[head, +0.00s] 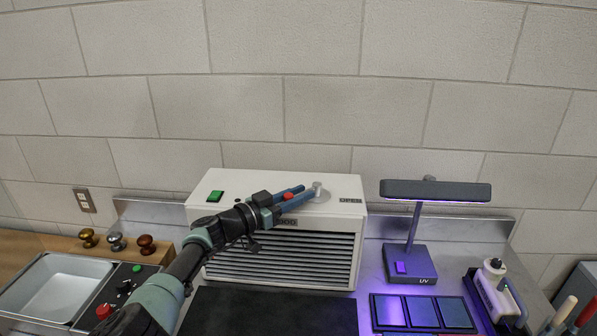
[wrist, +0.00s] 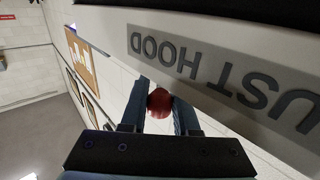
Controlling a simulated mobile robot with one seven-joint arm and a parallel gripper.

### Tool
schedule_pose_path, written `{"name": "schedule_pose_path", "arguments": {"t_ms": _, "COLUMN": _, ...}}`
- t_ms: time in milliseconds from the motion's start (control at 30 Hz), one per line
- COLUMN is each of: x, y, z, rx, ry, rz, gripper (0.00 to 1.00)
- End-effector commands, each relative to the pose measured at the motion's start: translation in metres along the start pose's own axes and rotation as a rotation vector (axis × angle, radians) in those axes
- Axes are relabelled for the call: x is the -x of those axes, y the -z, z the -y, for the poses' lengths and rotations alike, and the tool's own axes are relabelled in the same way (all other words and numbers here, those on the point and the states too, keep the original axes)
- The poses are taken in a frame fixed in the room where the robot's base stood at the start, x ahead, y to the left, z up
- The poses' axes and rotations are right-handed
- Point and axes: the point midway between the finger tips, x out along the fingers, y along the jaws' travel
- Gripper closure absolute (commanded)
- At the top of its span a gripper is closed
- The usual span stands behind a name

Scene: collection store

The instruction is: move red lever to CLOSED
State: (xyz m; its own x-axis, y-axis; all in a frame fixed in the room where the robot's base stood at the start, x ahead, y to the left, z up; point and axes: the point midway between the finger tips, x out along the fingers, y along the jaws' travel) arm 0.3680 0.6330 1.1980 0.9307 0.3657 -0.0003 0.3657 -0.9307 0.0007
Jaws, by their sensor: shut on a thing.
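The red lever (head: 288,196) is on top of a white dust hood box, and only its red part shows between my fingers. A grey pivot post (head: 317,187) stands just right of it. My gripper (head: 292,195) is shut on the red lever, with blue fingers on both sides. In the wrist view my gripper (wrist: 160,95) holds the round red end of the lever (wrist: 160,102). An OPEN label (head: 350,200) is at the right of the box top. No CLOSED label can be made out; my arm covers part of the front edge.
The white dust hood (head: 215,180) has a green button (head: 215,196) at left and a slatted front. A UV lamp (head: 408,262) stands to the right, and a metal basin (head: 60,290) is at left. A dark mat (head: 270,312) lies in front.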

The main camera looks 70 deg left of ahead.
Motion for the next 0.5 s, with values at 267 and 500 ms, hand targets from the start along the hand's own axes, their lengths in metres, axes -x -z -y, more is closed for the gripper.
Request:
{"name": "schedule_pose_path", "arguments": {"t_ms": 267, "x": -0.0004, "y": 0.0019, "z": 0.0008, "rx": -0.002, "ry": 0.003, "rz": -0.002, "gripper": 0.48}}
{"name": "schedule_pose_path", "arguments": {"t_ms": 500, "x": -0.0002, "y": 0.0012, "z": 0.0006, "rx": -0.001, "ry": 0.002, "rz": -0.001, "gripper": 0.41}}
